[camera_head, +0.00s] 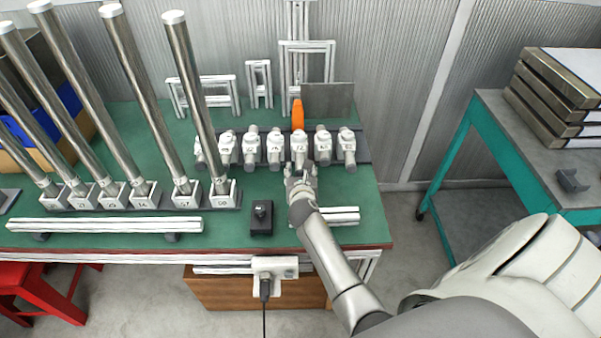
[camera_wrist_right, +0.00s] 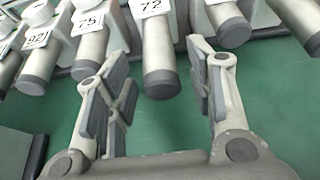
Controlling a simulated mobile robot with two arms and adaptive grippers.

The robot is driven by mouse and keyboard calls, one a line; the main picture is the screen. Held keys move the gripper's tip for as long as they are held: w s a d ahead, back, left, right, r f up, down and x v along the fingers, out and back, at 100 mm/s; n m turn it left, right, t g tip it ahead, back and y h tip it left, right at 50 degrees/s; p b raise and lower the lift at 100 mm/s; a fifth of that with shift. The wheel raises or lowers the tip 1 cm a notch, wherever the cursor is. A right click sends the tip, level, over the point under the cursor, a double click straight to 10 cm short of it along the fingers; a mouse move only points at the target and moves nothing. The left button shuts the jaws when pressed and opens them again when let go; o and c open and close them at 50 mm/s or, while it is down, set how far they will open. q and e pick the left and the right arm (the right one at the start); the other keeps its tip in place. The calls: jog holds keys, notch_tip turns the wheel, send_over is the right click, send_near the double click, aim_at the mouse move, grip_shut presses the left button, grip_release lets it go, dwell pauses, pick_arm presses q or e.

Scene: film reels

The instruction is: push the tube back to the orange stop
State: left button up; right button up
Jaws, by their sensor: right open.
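The orange stop (camera_head: 298,114) stands upright at the back of the row of short grey tubes in white collars. The tube labelled 72 (camera_wrist_right: 156,50) lies in line with the gap of my right gripper in the right wrist view. Its dark front end sticks out further than its neighbours' ends. In the head view this tube (camera_head: 300,147) appears directly in front of the orange stop; any gap between them is hidden. My right gripper (camera_head: 301,174) is open and empty at the front of the row, its fingers (camera_wrist_right: 155,78) on either side of the tube's end. My left gripper is out of view.
Neighbouring tubes (camera_wrist_right: 92,50) (camera_wrist_right: 228,22) sit close on both sides. Tall steel tubes (camera_head: 195,95) stand in numbered white sockets at left. A black box (camera_head: 261,218) and a white rail (camera_head: 340,216) lie on the green bench top (camera_head: 228,236) near its front.

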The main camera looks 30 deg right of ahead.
aim_at(300, 162)
jog(key=shift+w+d, duration=0.15)
jog(key=shift+w, duration=0.05)
grip_shut()
jog(key=shift+w+d, duration=0.25)
jog(key=shift+w, duration=0.2)
jog(key=w+d, duration=0.2)
jog(key=w, duration=0.1)
jog(key=shift+w+d+f, duration=0.1)
jog(key=shift+w, duration=0.2)
grip_release()
